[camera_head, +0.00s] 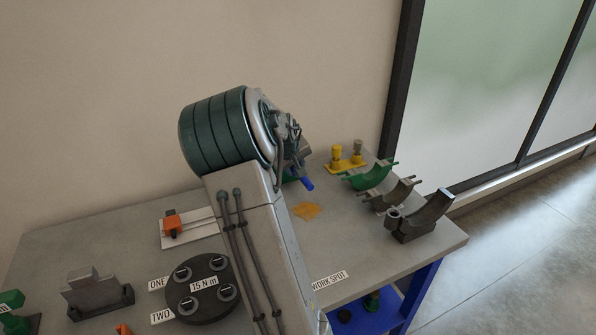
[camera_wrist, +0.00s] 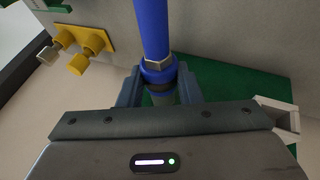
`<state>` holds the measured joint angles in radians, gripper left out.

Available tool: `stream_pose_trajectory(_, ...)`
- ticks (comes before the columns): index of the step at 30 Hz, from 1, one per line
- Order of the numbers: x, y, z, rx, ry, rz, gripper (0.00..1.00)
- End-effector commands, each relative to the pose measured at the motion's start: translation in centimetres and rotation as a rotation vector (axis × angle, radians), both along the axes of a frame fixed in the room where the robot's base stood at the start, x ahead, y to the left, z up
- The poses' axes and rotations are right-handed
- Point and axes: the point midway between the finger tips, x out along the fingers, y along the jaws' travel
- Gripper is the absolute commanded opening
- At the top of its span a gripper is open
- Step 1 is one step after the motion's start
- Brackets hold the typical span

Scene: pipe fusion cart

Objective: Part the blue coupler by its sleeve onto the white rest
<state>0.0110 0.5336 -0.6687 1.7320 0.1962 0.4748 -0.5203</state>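The blue coupler stands out as a blue rod with a ringed sleeve (camera_wrist: 158,70) in the wrist view. The fingers of my gripper (camera_wrist: 160,90) sit on both sides of this sleeve and appear to touch it. In the head view only a short blue end (camera_head: 307,184) shows beyond my arm, and the fingers are hidden. A green plate (camera_wrist: 235,88) lies behind the sleeve in the wrist view; I cannot tell whether the coupler is still joined to something there. A white plate (camera_head: 203,226) with an orange part lies left of my arm; I cannot tell if it is the white rest.
A round dark disc (camera_head: 205,291) and a grey block (camera_head: 93,290) sit at front left. Clear tabletop lies near an orange patch (camera_head: 306,211).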

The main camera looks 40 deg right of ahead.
Motion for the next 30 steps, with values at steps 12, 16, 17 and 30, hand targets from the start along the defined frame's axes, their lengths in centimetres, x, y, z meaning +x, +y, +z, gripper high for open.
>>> stream_pose_trajectory(12,-1.3,0.3,0.0,0.0,-0.001,0.0,0.0)
stream_pose_trajectory(16,-1.8,0.4,0.0,0.0,-0.001,0.0,0.0)
stream_pose_trajectory(17,-1.9,0.4,0.0,0.0,-0.002,0.0,0.0)
stream_pose_trajectory(30,-3.6,0.9,0.0,0.0,-0.001,0.0,0.0)
